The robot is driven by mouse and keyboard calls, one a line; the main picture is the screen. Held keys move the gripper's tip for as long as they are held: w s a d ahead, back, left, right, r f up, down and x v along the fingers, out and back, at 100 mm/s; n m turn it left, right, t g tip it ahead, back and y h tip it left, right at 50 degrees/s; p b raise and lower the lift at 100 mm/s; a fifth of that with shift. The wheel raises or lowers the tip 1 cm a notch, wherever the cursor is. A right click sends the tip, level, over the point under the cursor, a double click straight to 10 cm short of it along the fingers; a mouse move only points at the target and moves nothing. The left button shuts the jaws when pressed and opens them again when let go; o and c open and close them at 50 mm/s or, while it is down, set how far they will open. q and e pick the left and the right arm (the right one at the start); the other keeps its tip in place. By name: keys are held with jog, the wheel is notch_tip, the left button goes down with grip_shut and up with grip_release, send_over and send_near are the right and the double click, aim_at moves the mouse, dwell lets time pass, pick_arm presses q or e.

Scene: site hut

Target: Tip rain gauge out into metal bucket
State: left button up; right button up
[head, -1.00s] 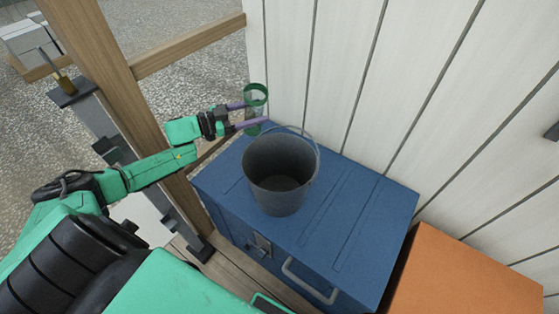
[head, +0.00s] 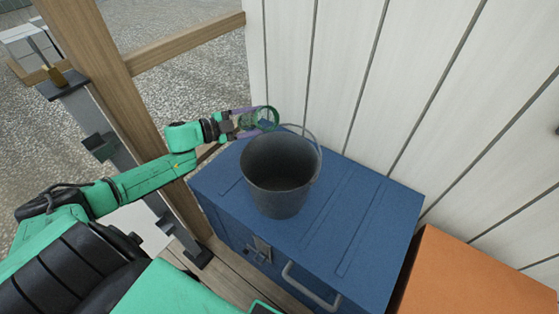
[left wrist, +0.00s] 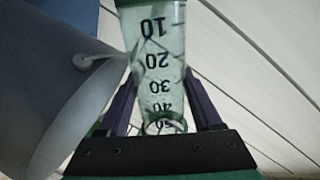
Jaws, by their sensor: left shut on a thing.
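The rain gauge (head: 262,119) is a clear tube with green ends and black numbers. My left gripper (head: 248,121) is shut on it, with a purple finger on each side. The gauge is tilted, its green ring end toward the right, just beyond the far left rim of the metal bucket (head: 275,190). In the left wrist view the gauge (left wrist: 158,70) shows its numbers upside down, and the bucket (left wrist: 80,115) is close on the left. I cannot tell whether water is in the gauge. The bucket stands upright on the blue chest, its handle raised at the back. My right gripper is out of view.
The blue chest (head: 360,225) has clear lid space right of the bucket. A white plank wall (head: 410,90) rises close behind the gauge and chest. An orange box (head: 465,275) is at the lower right. A wooden post (head: 110,90) stands left, near my left arm.

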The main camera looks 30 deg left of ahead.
pick_arm(q)
jog(key=shift+w+a+f+m+b, duration=0.15)
jog(key=shift+f+m+b, duration=0.1)
jog(key=shift+m+b, duration=0.55)
jog(key=shift+r+m+y, duration=0.5)
jog(key=shift+r+m, duration=0.3)
jog(key=shift+s+d+m, duration=0.45)
jog(key=shift+d+m, duration=0.25)
jog(key=shift+d, duration=0.05)
jog(key=shift+d+f+m+y+p, duration=0.15)
jog(key=shift+m+y+p, duration=0.15)
jog(key=shift+m+y, duration=0.35)
jog(key=shift+w+m+t+h, duration=0.1)
jog(key=shift+m+t+h, duration=0.15)
jog(key=shift+m+t, duration=0.1)
jog(key=shift+f+m, duration=0.15)
jog(key=shift+m, duration=0.25)
jog(key=shift+d, duration=0.1)
